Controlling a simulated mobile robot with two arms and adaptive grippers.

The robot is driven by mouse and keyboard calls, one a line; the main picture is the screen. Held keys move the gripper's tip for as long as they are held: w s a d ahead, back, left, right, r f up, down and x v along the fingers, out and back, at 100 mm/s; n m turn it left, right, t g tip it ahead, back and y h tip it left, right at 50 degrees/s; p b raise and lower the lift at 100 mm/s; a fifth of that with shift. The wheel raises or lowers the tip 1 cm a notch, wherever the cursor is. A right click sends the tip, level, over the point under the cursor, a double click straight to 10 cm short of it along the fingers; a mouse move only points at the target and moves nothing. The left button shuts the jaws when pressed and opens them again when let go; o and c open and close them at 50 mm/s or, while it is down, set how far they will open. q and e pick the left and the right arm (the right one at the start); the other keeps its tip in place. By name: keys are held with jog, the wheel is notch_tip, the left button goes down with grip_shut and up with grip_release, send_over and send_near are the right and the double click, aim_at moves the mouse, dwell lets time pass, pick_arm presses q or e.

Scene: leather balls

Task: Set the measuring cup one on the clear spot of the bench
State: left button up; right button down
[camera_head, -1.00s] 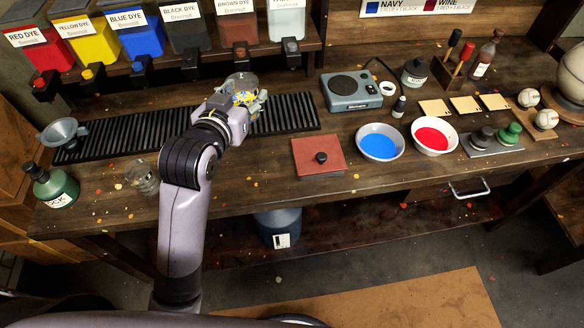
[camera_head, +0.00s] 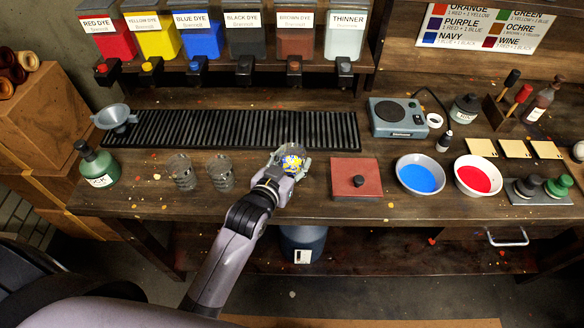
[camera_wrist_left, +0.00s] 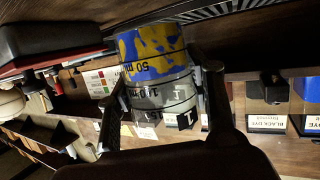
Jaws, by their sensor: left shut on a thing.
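My left gripper (camera_head: 290,164) is shut on a clear measuring cup (camera_head: 291,153) that holds a mottled blue and yellow filling. The cup also shows in the left wrist view (camera_wrist_left: 158,72), between the two fingers, with black marks and "50 ml" on its side. In the head view it is over the bench (camera_head: 310,190), in front of the black slatted grate and left of the red slab. I cannot tell whether its base touches the wood. My right gripper is not in view.
Two clear cups (camera_head: 182,172) (camera_head: 220,172) stand left of my gripper. The slatted grate (camera_head: 240,131) and dye dispensers (camera_head: 202,38) lie behind. Bare wood shows around the held cup.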

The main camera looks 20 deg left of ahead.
aim_at(291, 170)
pick_arm(q)
notch_tip(291, 170, down, 3)
jog(key=shift+f, duration=0.15)
jog(key=o, duration=1.4)
jog(key=shift+c, duration=0.2)
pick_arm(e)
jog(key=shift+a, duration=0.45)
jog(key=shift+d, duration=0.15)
pick_arm(q)
jog(key=shift+s, duration=0.2)
jog(key=b+v, duration=0.1)
jog(key=v, duration=0.9)
jog(key=shift+s, duration=0.3)
jog(key=shift+s+r, duration=0.4)
jog(key=shift+s, duration=0.1)
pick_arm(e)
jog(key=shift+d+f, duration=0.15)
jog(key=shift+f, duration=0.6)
